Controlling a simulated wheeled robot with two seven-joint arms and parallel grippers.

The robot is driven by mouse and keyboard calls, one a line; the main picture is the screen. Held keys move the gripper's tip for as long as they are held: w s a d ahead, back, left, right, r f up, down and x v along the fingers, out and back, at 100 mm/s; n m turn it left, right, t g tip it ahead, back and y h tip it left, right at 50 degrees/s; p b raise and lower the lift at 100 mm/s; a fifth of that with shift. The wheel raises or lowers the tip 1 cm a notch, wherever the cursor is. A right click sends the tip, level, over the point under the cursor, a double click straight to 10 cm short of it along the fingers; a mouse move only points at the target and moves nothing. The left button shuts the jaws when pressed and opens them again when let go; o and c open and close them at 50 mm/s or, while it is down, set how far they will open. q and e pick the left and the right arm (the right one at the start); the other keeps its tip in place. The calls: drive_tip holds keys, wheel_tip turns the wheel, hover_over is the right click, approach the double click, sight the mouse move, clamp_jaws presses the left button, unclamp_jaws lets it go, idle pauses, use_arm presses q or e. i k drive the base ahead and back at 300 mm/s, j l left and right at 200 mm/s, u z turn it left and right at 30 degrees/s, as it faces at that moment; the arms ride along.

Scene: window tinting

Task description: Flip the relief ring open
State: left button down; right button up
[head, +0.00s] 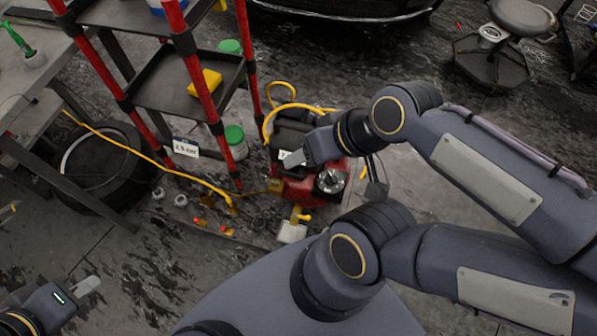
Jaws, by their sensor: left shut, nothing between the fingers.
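A red and black compressor (310,190) stands on the floor near the middle of the head view, with a round silver part (330,180) on its front right. I cannot make out the relief ring; it is too small or hidden behind my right gripper. My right gripper (292,158) reaches in from the right over the top of the compressor. Its fingers overlap the machine, so contact and opening are unclear. My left gripper (87,286) is shut and empty at the lower left, well away from the compressor.
A red-posted shelf (170,90) stands left of the compressor, with a 2.5 bar card (185,147) at its side. A yellow hose (150,153) runs to the compressor area. A tire (95,165), a workbench (35,80) and a stool (523,17) stand around. Loose fittings lie on the floor.

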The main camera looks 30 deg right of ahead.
sight(276, 182)
drive_tip(key=l+z, duration=0.1)
drive_tip(key=z, duration=0.6)
drive_tip(key=i+j+u, duration=0.1)
drive_tip(key=j, duration=0.35)
drive_tip(key=i+j+u, duration=0.1)
drive_tip(key=i+j, duration=0.2)
drive_tip(key=j, duration=0.15)
drive_tip(key=i+j+u, duration=0.15)
drive_tip(key=j, duration=0.25)
drive_tip(key=i, duration=0.05)
